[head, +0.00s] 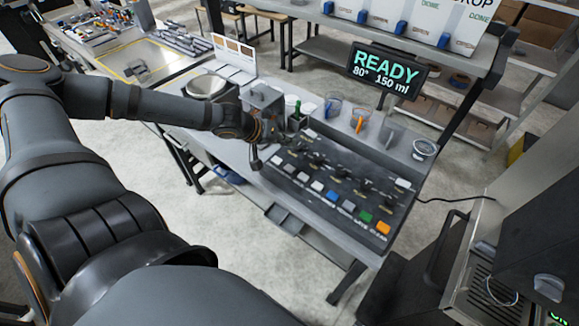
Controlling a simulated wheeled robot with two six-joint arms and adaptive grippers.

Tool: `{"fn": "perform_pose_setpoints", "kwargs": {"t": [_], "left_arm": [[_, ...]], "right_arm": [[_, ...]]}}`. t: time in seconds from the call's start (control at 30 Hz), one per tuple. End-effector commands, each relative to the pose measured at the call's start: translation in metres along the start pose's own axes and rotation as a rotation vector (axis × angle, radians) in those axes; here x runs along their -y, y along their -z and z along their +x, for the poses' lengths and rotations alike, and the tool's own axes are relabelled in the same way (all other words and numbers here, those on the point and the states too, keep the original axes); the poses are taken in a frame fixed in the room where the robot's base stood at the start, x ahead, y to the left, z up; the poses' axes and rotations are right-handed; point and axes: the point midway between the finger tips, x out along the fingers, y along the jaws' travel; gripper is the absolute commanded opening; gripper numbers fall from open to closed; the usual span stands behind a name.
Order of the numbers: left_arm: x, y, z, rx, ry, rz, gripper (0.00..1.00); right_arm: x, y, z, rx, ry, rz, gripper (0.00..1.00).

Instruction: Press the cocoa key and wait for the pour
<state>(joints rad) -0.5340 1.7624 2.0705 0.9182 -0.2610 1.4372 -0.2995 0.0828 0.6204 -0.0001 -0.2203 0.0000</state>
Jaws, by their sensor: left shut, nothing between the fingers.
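The dispenser row is a dark panel (335,178) on the bench, with a line of small coloured keys along its front edge. White (317,186), blue (333,195), green (365,216) and orange (383,228) keys show. The key labels are too small to read, so I cannot tell which key is cocoa. My left gripper (273,136) is shut and empty, over the far left end of the panel. I cannot tell whether it touches anything. A black display (387,72) reads READY, 80°, 150 ml. My right gripper is out of view.
Clear cups (332,108) and a white-rimmed tub (424,149) stand along the bench's back edge. A metal box (263,98) and a round pan (206,86) are behind my left wrist. A dark machine (540,235) stands at the right.

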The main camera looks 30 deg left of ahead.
Motion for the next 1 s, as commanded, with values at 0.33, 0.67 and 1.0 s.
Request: {"fn": "perform_pose_setpoints", "kwargs": {"t": [0.33,0.67,1.0], "left_arm": [[0.01,-0.01,0.013,0.0,0.001,0.001,0.0],[0.035,-0.035,0.047,0.0,0.001,0.001,0.0],[0.046,-0.045,0.062,-0.001,0.001,0.002,0.0]], "right_arm": [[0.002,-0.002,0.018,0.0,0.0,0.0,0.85],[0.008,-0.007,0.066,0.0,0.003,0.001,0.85],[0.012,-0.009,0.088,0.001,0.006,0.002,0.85]]}}
